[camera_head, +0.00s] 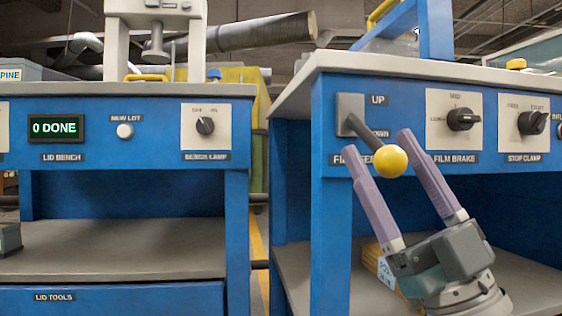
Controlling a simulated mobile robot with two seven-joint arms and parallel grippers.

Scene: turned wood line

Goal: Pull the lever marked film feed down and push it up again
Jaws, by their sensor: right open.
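The film feed lever is a dark shaft with a yellow ball knob (391,161), set in a grey plate (350,108) on the blue panel of the right bench. Its shaft slants down and right in the picture; I cannot tell for sure which end of its travel it is at. The plate has UP and DOWN labels, and FILM FEED below is partly hidden by a finger. My right gripper (376,142) is open, with its two mauve fingers either side of the knob in the picture. I cannot see contact. My left gripper is out of view.
The film brake knob (460,119) and stop clamp knob (532,122) sit right of the lever. A left bench has a "0 DONE" display (56,128), a new lot button (125,130) and a bench lamp knob (205,126). A gap separates the benches.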

